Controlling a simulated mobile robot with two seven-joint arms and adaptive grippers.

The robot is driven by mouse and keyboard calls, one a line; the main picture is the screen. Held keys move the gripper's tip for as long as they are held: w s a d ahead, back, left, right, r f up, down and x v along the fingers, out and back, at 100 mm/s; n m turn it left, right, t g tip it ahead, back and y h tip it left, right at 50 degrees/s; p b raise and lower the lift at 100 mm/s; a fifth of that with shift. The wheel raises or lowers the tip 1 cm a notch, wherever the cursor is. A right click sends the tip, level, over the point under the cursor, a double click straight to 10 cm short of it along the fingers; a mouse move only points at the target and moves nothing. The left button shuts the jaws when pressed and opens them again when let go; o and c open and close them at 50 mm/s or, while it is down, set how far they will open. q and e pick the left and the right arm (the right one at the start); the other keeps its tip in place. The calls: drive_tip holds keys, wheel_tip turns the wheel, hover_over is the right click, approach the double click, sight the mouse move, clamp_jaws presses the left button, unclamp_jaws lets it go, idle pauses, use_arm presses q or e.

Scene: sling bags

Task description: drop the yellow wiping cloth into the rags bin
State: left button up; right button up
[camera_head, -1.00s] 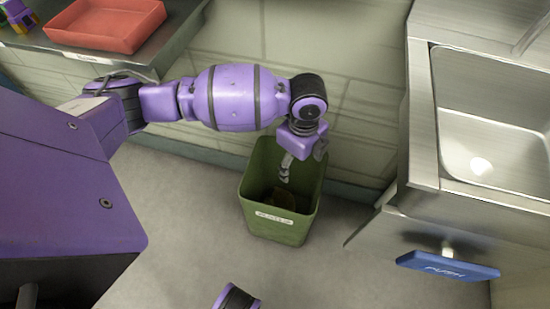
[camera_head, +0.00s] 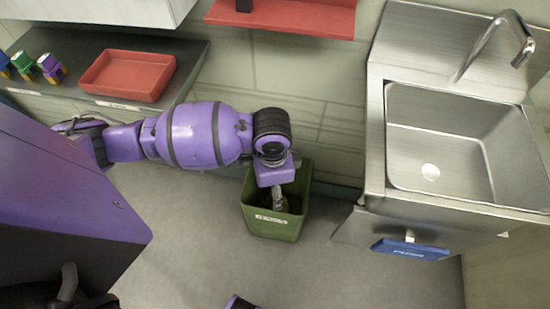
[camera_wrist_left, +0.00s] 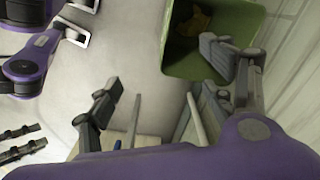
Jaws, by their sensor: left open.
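The green bin (camera_head: 275,224) stands on the floor against the wall, with a white label too blurred to read. It also shows in the left wrist view (camera_wrist_left: 178,58). My left gripper (camera_head: 279,197) points down over the bin's mouth in the head view. In the left wrist view my left gripper (camera_wrist_left: 162,68) has its fingers wide apart with nothing between them. A dull yellow crumpled patch (camera_wrist_left: 195,22), which looks like the yellow cloth, lies inside the bin, apart from the fingers. Dark finger-like parts at the wrist view's left edge may be my right gripper; its state is unclear.
A steel sink (camera_head: 455,130) with a blue push panel (camera_head: 410,249) stands to the right of the bin. A red tray (camera_head: 128,75) and small colourful figures (camera_head: 50,67) are on the counter at left. A red shelf (camera_head: 285,17) is above. The floor in front is clear.

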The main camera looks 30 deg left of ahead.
use_arm(q)
drive_tip(key=s+r+n+p, duration=0.4)
drive_tip(key=r+p, duration=0.3)
drive_tip(key=r, duration=0.2)
drive_tip(key=shift+r+n, duration=0.2)
drive_tip(key=shift+n, duration=0.2)
use_arm(e)
drive_tip(key=w+r+t, duration=0.1)
drive_tip(key=w+r, duration=0.4)
drive_tip(key=r, duration=0.6)
